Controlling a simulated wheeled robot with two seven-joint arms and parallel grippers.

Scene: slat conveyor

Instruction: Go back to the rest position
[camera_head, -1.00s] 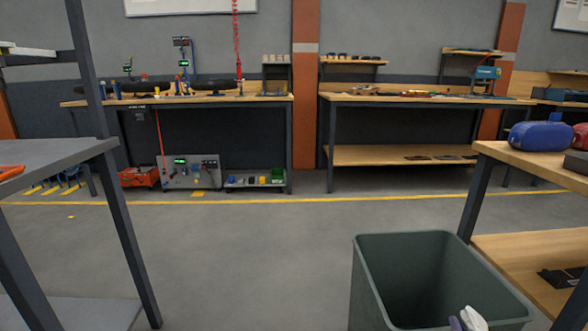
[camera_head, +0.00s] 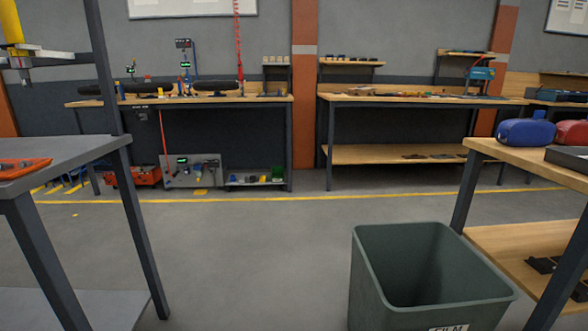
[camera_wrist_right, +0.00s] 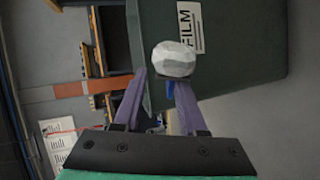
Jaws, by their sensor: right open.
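My right gripper (camera_wrist_right: 160,80) shows in the right wrist view with its two purple fingers apart. A pale, crumpled, roundish lump (camera_wrist_right: 174,59) shows at the fingertips, overlapping the right one in the picture. I cannot tell whether it touches them. Behind it is the dark green bin (camera_wrist_right: 240,60) with a white FILM label (camera_wrist_right: 189,27). In the head view the open-topped bin (camera_head: 375,275) stands on the floor at the lower middle right; its bottom is out of view. Neither gripper shows in the head view.
A grey table (camera_head: 60,158) with an orange tray (camera_head: 22,167) stands at the left. A wooden bench (camera_head: 530,158) with a blue bag-like item (camera_head: 525,132) is close on the bin's right. Workbenches line the back wall. The floor between is clear.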

